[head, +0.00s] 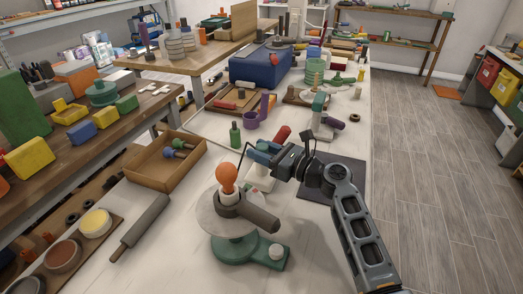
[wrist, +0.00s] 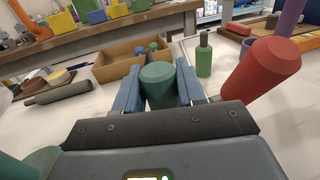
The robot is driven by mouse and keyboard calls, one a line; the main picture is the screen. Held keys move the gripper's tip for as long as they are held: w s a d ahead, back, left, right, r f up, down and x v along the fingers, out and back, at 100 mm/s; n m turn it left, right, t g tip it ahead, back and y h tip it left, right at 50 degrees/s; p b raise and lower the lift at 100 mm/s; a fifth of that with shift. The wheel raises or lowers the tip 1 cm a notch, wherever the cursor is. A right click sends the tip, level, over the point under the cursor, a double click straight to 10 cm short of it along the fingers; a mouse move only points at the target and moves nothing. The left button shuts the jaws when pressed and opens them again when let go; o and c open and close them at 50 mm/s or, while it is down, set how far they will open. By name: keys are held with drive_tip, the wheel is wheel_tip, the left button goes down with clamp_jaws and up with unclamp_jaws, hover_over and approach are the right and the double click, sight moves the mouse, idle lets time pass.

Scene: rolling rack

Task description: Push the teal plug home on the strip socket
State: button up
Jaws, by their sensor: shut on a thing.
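My gripper (head: 262,151) is over the table in the head view, with blue fingers reaching left. In the wrist view my gripper (wrist: 158,90) is shut on the teal plug (wrist: 158,78), a short rounded cylinder with one finger on each side. The plug's lower end is hidden behind the gripper body. In the head view the fingers and wrist largely cover the plug. A white block (head: 262,180) with a red mark sits below the gripper. I cannot tell whether it is the strip socket, nor whether the plug touches a socket.
A red cylinder (wrist: 262,68) stands close right of the gripper in the wrist view. A green bottle (head: 235,134) and a wooden tray (head: 152,178) lie beyond. A grey disc stand with an orange bulb (head: 227,178) is nearer. Bare table lies around the bottle.

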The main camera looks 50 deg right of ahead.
drive_tip(key=o, duration=1.1)
drive_tip(key=shift+f, duration=0.1)
drive_tip(key=shift+o, duration=0.2)
drive_tip(key=s+d, duration=0.1)
drive_tip(key=s, duration=0.6)
drive_tip(key=shift+s, duration=0.4)
